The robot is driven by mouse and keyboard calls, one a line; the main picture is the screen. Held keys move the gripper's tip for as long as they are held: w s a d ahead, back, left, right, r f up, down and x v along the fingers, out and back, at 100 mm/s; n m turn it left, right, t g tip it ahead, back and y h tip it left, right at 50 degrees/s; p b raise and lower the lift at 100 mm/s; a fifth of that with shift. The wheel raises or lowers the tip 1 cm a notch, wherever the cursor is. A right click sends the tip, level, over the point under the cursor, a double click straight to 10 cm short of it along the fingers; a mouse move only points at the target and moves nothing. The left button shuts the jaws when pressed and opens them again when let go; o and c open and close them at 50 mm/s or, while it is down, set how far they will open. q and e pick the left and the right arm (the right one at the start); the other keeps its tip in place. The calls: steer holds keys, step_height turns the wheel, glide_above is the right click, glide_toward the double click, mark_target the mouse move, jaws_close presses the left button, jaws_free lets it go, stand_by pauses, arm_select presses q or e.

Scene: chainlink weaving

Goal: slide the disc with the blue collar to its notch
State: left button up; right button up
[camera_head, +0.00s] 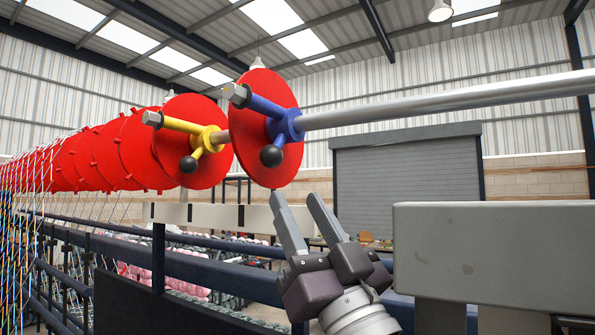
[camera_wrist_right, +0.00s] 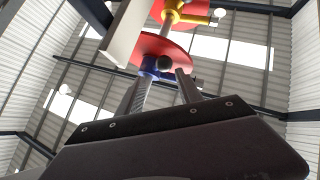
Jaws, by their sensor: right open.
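The red disc (camera_head: 270,88) with the blue collar (camera_head: 289,122) hangs on a horizontal metal shaft (camera_head: 450,100). Its blue arm ends in a grey hex piece (camera_head: 236,95), and a black ball knob (camera_head: 271,156) sticks out below the collar. My right gripper (camera_head: 295,197) is below the shaft, fingers open and pointing up, apart from the collar in the head view. In the right wrist view, the blue collar (camera_wrist_right: 150,66) and shaft show between the open fingers (camera_wrist_right: 158,82). A pale rail (camera_head: 175,212) with dark slots runs below the discs; which slot is this disc's notch I cannot tell. My left gripper is out of view.
A red disc with a yellow collar (camera_head: 205,138) is just left on the same shaft, with several more red discs (camera_head: 90,155) beyond. A large grey block (camera_head: 495,255) stands at the right. Coloured strands (camera_head: 25,220) hang at the far left. The shaft right of the blue collar is clear.

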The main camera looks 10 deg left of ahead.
mark_target(274, 165)
steer(key=r+p, duration=0.1)
steer(key=a+r+p, duration=0.1)
steer(key=r+p, duration=0.1)
steer(key=a+r+p, duration=0.1)
steer(key=shift+w+a+r+p, duration=0.2)
steer(key=shift+w+a+p, duration=0.05)
steer(key=shift+w+p, duration=0.1)
steer(key=w+p, duration=0.1)
steer(key=w+a+r+p, duration=0.2)
steer(key=shift+w+r, duration=0.15)
steer(key=shift+w, duration=0.25)
steer(key=shift+s, duration=0.4)
steer(key=shift+w, duration=0.15)
steer(key=c, duration=0.9)
jaws_close()
steer(key=shift+f, duration=0.2)
